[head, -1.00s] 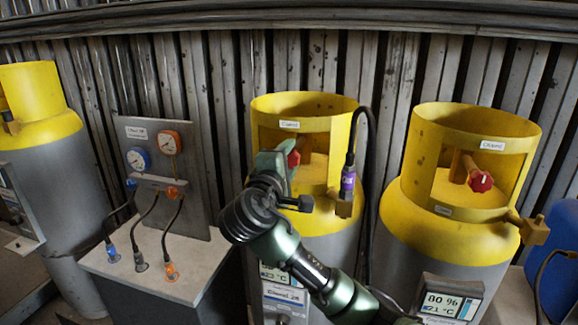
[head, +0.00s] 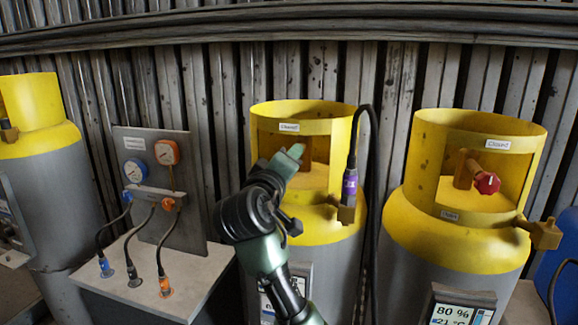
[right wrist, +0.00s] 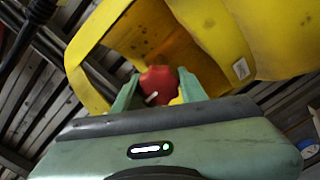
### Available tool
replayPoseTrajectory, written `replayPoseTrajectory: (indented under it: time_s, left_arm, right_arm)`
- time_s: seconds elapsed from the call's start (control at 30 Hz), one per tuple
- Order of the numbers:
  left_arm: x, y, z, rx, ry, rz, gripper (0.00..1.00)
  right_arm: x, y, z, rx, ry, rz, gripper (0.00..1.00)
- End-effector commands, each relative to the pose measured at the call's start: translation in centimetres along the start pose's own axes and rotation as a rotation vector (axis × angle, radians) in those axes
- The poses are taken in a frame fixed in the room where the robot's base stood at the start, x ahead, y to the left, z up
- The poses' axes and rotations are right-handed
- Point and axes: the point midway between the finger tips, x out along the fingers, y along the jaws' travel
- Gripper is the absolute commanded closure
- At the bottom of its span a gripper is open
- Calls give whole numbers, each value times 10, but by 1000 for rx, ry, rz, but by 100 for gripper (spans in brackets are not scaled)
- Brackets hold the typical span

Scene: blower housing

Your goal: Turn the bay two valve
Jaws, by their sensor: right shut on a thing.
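The middle grey cylinder has a yellow collar (head: 330,112) with a small white label that seems to read "Closed". My right gripper (head: 292,156) reaches into the collar's opening and hides the valve knob in the head view. In the right wrist view the red valve knob (right wrist: 157,84), with a white pointer mark, sits between the two green fingers, and the gripper is shut on it. My left gripper is not in view. I cannot read a bay number on the cylinder.
A black hose (head: 374,160) with a purple-banded connector (head: 350,184) hangs close right of my gripper. The right cylinder (head: 425,215) has a free red knob (head: 487,183). A gauge panel (head: 150,150) with cables stands left; another yellow-topped cylinder (head: 42,110) is far left.

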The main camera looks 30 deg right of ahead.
Motion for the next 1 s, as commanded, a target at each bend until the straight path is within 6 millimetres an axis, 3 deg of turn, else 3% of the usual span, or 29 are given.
replayPoseTrajectory:
  time_s: [0.53,0.57,0.63,1.0]
  left_arm:
    - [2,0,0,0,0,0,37]
    - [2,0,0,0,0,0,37]
    - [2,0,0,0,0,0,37]
    - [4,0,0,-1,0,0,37]
  right_arm:
    - [0,-5,2,24,-7,-10,99]
    - [0,-5,2,24,-7,-10,56]
    - [0,-4,2,24,-6,-9,37]
    - [-4,-2,1,25,-1,-4,37]
